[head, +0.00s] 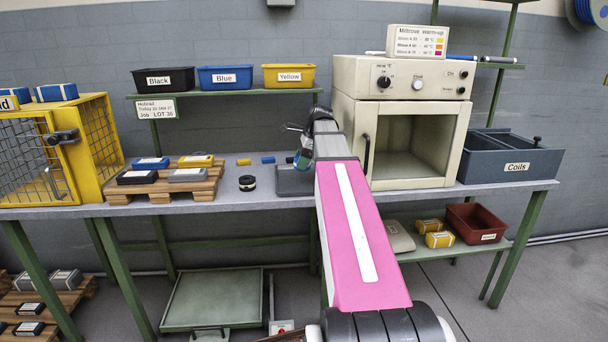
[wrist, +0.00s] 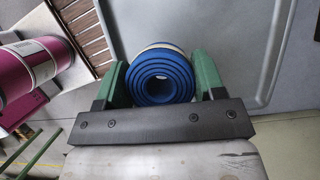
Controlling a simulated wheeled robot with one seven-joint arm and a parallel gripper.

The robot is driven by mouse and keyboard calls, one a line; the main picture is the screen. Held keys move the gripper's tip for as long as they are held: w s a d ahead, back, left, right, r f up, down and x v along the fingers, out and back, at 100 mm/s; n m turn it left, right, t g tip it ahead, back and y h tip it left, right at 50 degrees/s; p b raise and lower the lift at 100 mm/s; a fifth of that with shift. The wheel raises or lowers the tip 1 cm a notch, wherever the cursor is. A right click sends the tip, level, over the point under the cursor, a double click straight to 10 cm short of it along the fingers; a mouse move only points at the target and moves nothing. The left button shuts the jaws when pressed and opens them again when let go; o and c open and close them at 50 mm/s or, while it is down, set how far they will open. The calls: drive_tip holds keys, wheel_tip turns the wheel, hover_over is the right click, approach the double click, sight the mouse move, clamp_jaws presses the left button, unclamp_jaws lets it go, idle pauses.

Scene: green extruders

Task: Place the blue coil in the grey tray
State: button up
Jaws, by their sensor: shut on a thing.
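My gripper (wrist: 162,85) is shut on the blue coil (wrist: 163,72), a rolled blue strip with a pale outer edge, held between two green fingers. A small dark grey tray-like thing (head: 292,183) sits on the table just under my gripper, partly hidden by the arm. A larger blue-grey two-compartment tray labelled Coils (head: 515,168) stands at the table's right end, well away from my gripper.
A wooden pallet (head: 168,190) with several labelled blocks and a yellow cage (head: 95,130) are on the left. A black coil (head: 247,183) lies on the table. A shelf with bins (head: 225,77) is above.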

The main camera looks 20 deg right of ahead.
hover_over(301, 181)
drive_tip(key=d, duration=0.1)
wheel_tip(301, 181, down, 3)
drive_tip(key=shift+w+d+r, duration=0.1)
drive_tip(key=shift+d, duration=0.05)
drive_tip(key=shift+f, duration=2.15)
drive_tip(key=shift+f, duration=0.1)
drive_tip(key=o, duration=1)
drive_tip(key=shift+c, duration=0.2)
drive_tip(key=v, duration=0.7)
drive_tip(key=shift+r, duration=0.4)
drive_tip(key=shift+d, duration=0.1)
